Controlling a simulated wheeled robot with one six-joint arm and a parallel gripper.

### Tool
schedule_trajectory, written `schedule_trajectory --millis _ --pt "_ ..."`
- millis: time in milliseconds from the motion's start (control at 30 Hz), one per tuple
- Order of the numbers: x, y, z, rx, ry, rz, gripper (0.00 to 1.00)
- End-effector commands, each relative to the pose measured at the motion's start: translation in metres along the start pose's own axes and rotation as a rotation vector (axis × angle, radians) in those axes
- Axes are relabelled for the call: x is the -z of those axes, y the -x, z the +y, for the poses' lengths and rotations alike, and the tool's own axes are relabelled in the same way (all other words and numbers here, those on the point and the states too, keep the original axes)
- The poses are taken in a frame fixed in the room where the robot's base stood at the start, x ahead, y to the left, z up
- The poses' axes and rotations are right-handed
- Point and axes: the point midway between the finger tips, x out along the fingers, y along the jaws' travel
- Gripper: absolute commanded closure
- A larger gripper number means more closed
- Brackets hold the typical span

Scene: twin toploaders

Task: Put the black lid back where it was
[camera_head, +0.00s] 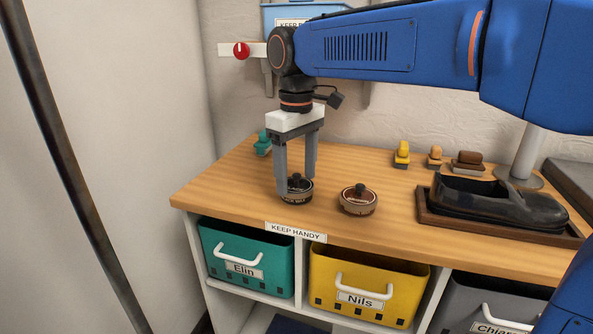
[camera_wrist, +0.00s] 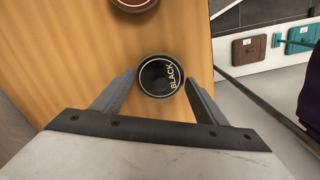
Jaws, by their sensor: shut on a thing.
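The black lid (camera_head: 297,182) is a round dark disc with a knob, at the tin (camera_head: 296,199) near the front left of the wooden counter. The lid appears to sit on this tin, but the finger in front hides part of the join. My gripper (camera_head: 296,187) points down and is shut on the lid, one finger on each side. In the wrist view the lid (camera_wrist: 160,76), with BLACK lettered on it, lies between the fingertips of my gripper (camera_wrist: 160,80).
A brown-lidded tin (camera_head: 358,200) stands close to the right. A black shoe (camera_head: 500,197) lies in a tray farther right. Several small brushes (camera_head: 435,157) stand at the back, and a teal one (camera_head: 263,145) behind my gripper. Teal (camera_head: 245,258) and yellow (camera_head: 365,285) bins sit below.

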Motion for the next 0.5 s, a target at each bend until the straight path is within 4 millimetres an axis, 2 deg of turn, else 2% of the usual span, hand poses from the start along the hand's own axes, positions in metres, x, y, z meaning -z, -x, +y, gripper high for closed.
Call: schedule_trajectory --millis 100,133,200,500 --pt "0.0 -0.0005 0.0 0.0 0.0 0.0 0.55" --pt "0.0001 -0.0005 0.0 0.0 0.0 0.0 0.27" --pt "0.0 -0.0004 0.0 0.0 0.0 0.0 0.15" --pt "0.0001 0.0007 0.0 0.0 0.0 0.001 0.15"
